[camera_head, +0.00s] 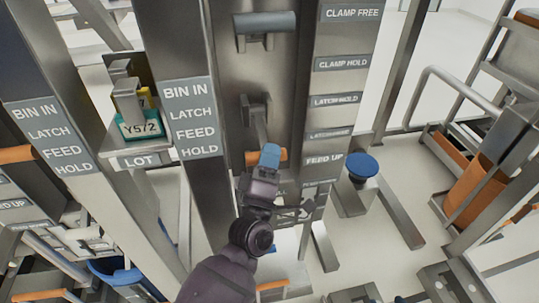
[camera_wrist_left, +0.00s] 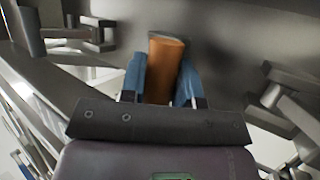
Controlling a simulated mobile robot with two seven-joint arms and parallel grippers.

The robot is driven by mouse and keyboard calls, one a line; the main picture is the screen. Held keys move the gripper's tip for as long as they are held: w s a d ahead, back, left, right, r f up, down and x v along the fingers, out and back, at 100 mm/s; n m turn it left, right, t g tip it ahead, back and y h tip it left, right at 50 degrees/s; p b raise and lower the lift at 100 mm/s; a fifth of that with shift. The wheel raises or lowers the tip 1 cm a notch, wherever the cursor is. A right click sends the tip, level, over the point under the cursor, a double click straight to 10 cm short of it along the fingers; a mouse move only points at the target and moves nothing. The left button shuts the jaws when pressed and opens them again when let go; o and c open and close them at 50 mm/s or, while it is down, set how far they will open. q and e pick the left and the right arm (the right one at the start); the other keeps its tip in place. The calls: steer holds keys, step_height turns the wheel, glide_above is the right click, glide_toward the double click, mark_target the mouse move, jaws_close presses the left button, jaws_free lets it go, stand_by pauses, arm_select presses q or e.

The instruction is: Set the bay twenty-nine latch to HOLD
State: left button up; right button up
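An orange latch handle (camera_wrist_left: 166,62) stands out from a grey metal plate in the left wrist view. Only a small part of the orange handle (camera_head: 251,158) shows in the head view, beside my blue fingertips. My left gripper (camera_head: 269,156) is at the handle. In the wrist view its two blue fingers (camera_wrist_left: 161,82) lie on either side of the handle, with little or no gap; whether they press on it I cannot tell. The post's label plate (camera_head: 190,117) reads BIN IN, LATCH, FEED, HOLD. No number twenty-nine is legible. My right gripper is not in view.
A grey bar handle (camera_head: 266,25) and a metal lever (camera_head: 256,115) project above my gripper. A teal bin marked Y572 (camera_head: 138,128) sits on a shelf at left. Another orange handle (camera_head: 15,154) is at far left. A blue knob (camera_head: 363,166) stands at right.

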arm_select(q)
jaws_close()
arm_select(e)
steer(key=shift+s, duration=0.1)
arm_select(q)
steer(key=shift+r, duration=0.15)
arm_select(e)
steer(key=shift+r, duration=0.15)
